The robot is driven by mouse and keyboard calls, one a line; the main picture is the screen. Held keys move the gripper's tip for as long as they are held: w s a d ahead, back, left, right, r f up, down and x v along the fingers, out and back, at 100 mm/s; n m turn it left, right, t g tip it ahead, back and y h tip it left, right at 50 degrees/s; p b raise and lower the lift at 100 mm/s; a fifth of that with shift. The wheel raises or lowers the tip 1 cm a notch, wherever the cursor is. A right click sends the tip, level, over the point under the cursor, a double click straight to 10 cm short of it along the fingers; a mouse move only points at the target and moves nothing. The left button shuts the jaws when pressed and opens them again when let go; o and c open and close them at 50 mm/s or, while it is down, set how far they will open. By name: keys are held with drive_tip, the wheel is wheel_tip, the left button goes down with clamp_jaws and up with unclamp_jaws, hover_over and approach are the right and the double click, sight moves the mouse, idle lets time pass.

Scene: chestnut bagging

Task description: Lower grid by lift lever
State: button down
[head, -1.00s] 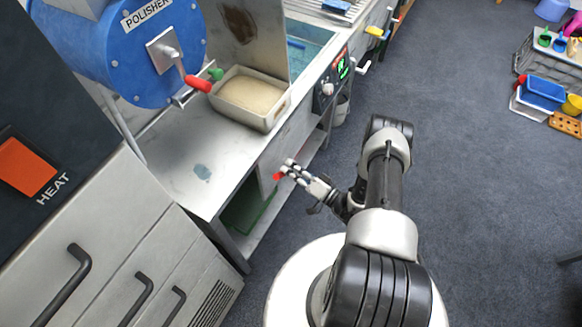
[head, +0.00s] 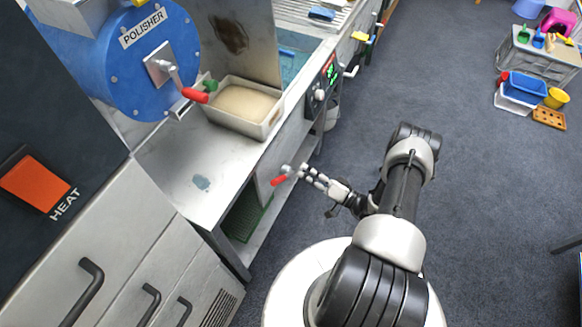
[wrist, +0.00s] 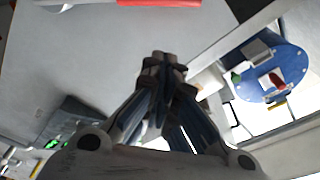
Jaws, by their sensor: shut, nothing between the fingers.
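A red-gripped lever (head: 279,181) stands at the front side of the metal bench, low beside the bench edge. Its red grip (wrist: 165,2) also shows along the top edge of the wrist view. My gripper (head: 287,170) is just by this grip in the head view; its fingers (wrist: 163,62) are together in the wrist view, with nothing between them. The red grip lies beyond the fingertips there. Whether the fingers touch it cannot be told. A metal grid (head: 330,10) shows at the far end of the bench, partly cut off.
The blue polisher (head: 150,60) has its own red-handled crank (head: 195,95). A beige tray (head: 245,103) stands on the bench (head: 180,160). A green mesh piece (head: 247,217) is under the bench. Coloured bins (head: 533,88) lie far right; the floor between is clear.

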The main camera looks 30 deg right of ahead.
drive_tip(key=shift+v, duration=1.6)
drive_tip(key=shift+r, duration=0.1)
